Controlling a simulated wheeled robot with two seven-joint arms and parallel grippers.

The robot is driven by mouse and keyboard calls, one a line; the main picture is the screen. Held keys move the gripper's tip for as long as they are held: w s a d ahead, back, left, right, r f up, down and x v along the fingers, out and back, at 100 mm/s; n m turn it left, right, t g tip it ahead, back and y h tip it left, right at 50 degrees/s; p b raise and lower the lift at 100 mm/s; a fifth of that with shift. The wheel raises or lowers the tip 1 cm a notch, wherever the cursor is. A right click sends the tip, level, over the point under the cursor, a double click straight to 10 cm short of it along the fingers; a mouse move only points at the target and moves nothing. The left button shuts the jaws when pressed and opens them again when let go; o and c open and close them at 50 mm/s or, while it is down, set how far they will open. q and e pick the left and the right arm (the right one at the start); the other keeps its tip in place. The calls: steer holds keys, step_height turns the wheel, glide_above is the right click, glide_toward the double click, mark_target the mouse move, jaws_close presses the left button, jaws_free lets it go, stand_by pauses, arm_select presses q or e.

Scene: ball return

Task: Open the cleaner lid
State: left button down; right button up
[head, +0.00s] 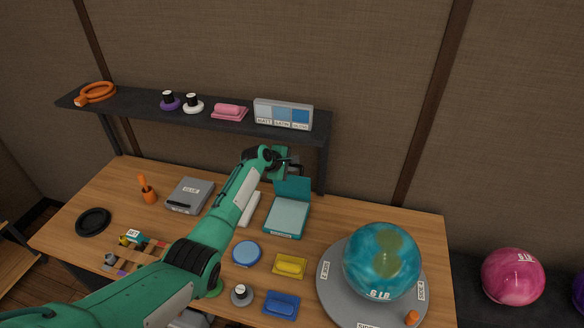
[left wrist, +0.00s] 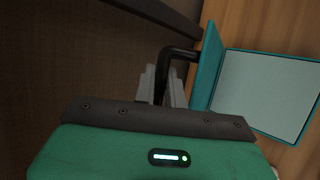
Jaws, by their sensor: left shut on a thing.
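The teal box that I take for the cleaner (head: 287,217) sits on the table with a pale grey inner face showing. Its teal lid (head: 293,188) stands about upright at the box's back edge, and also shows edge-on in the left wrist view (left wrist: 209,66). A black bent handle (left wrist: 180,52) sticks out from the lid. My left gripper (head: 291,164) is behind and above the lid; in the wrist view its grey fingers (left wrist: 163,88) are shut on the handle. My right gripper is not in view.
A grey closed box with a black handle (head: 190,195) stands left of the cleaner. A dark shelf (head: 140,106) with several items runs behind. A teal ball (head: 382,261) sits on a grey round base (head: 335,300) at right. Blue and yellow blocks (head: 290,265) lie in front.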

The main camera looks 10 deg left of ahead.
arm_select(q)
steer(key=c, duration=1.7)
jaws_free()
steer(key=shift+a, duration=0.1)
steer(key=shift+s+a+r, duration=0.2)
steer(key=shift+s+r, duration=0.2)
steer(key=shift+s, duration=0.05)
steer(key=b+v, duration=0.1)
steer(key=v, duration=1.1)
steer(key=shift+s+a+r+b, duration=0.1)
steer(key=shift+s+r+b, duration=0.05)
steer(key=shift+b, duration=0.25)
